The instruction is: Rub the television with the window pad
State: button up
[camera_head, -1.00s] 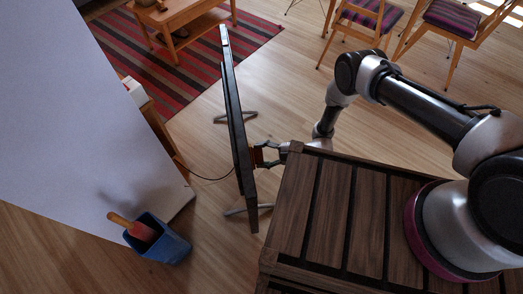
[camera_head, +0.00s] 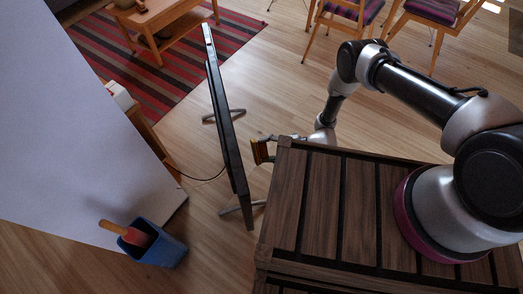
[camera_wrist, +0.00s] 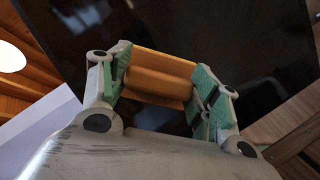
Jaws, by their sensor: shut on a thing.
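The television (camera_head: 222,115) stands upright on two splayed feet and is seen nearly edge-on in the head view. Its dark screen (camera_wrist: 260,45) fills much of the wrist view. My gripper (camera_head: 264,148) is shut on the window pad, an orange-brown block (camera_wrist: 158,77) that sits between the green-lined fingers. In the head view the pad (camera_head: 257,151) is at the right of the television, with a narrow gap of floor showing between them. The pad's far face is hidden in the wrist view.
A blue bin (camera_head: 155,244) with an orange-handled tool (camera_head: 116,228) stands by a white panel (camera_head: 75,130). A cable runs left from the television. A low table (camera_head: 165,28) on a striped rug (camera_head: 105,45) and chairs (camera_head: 345,25) stand farther back.

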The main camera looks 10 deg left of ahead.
jog(key=shift+w+d, duration=0.35)
jog(key=shift+d, duration=0.35)
jog(key=shift+w+d, duration=0.35)
jog(key=shift+d, duration=0.3)
